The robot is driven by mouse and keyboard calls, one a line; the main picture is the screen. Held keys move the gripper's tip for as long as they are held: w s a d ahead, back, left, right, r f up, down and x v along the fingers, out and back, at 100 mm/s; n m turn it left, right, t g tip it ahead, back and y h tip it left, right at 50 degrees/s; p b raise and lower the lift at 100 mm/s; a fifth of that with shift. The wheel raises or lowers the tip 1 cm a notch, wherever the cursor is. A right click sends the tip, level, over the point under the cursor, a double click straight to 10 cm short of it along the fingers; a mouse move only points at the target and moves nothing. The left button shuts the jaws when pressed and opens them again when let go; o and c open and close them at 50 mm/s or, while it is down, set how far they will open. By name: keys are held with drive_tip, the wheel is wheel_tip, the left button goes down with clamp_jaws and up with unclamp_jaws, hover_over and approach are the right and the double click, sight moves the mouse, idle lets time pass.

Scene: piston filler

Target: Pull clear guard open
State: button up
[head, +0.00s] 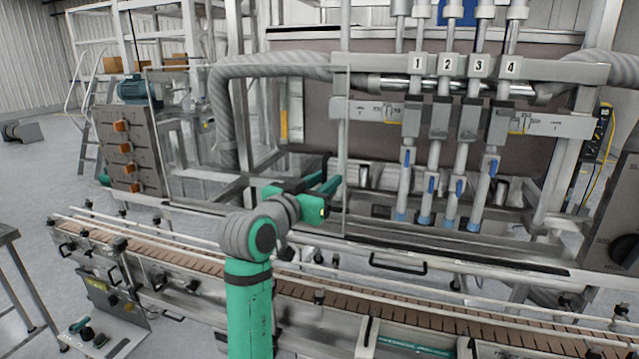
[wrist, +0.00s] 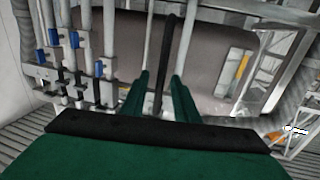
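The clear guard (head: 347,112) is a see-through panel with a thin pale frame on the front of the filler, left of the numbered nozzles in the head view. Its pane is hard to make out against the machine behind it. My gripper (head: 332,184) is at the guard's right side, low down. In the wrist view, a black bar handle (wrist: 168,50) runs between the two green fingers of my gripper (wrist: 162,75). The fingers are apart, with a narrow gap showing on each side of the bar.
Filling nozzles (head: 447,150) with blue valves hang right of the guard. A slatted conveyor (head: 190,264) with rails runs along the front, below my arm. A control box (head: 128,150) with orange knobs stands at the left. Open floor lies at the far left.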

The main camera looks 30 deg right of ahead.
drive_tip(key=v, duration=1)
drive_tip(key=shift+s+a, duration=0.2)
drive_tip(key=shift+a, duration=0.15)
